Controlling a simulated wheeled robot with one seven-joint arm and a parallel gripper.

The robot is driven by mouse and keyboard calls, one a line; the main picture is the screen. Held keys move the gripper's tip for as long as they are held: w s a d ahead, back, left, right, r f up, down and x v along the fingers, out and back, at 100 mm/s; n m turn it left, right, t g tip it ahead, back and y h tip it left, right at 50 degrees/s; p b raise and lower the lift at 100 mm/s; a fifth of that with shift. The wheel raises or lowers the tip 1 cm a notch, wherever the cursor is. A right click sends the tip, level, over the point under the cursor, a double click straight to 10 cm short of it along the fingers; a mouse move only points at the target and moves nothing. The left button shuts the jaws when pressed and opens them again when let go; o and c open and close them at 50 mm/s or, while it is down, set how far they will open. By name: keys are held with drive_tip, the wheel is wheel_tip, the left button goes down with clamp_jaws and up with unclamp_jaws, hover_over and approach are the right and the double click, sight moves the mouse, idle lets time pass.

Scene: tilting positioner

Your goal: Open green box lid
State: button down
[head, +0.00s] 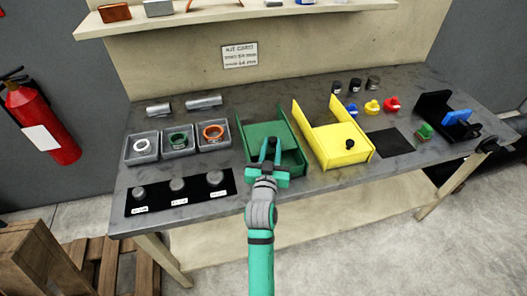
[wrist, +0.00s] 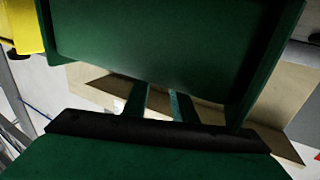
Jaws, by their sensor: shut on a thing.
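The green box (head: 293,151) stands on the grey workbench, left of the yellow box. Its green lid panel (head: 262,131) shows between the side walls, with a small black knob (head: 274,141) near its front. My gripper (head: 270,148) is at the front of the green box, with its fingers closed around the knob. In the wrist view, a broad green panel (wrist: 165,45) fills the top. My gripper's fingers (wrist: 160,95) reach up behind its lower edge, so their tips and the knob are hidden. How far the lid is tilted is hard to tell.
The yellow box (head: 335,145), with a black knob, stands close on the right. Grey bins (head: 178,144) holding rings and a black panel with knobs (head: 180,191) are on the left. A shelf (head: 225,17) overhangs the back. A black mat (head: 390,143) lies farther right.

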drive_tip(key=shift+w+a, duration=0.1)
drive_tip(key=shift+w, duration=0.2)
drive_tip(key=c, duration=1.5)
unclamp_jaws()
drive_tip(key=s, duration=0.3)
drive_tip(key=s+a, duration=0.1)
drive_tip(key=s, duration=0.6)
drive_tip(key=shift+s+a, duration=0.3)
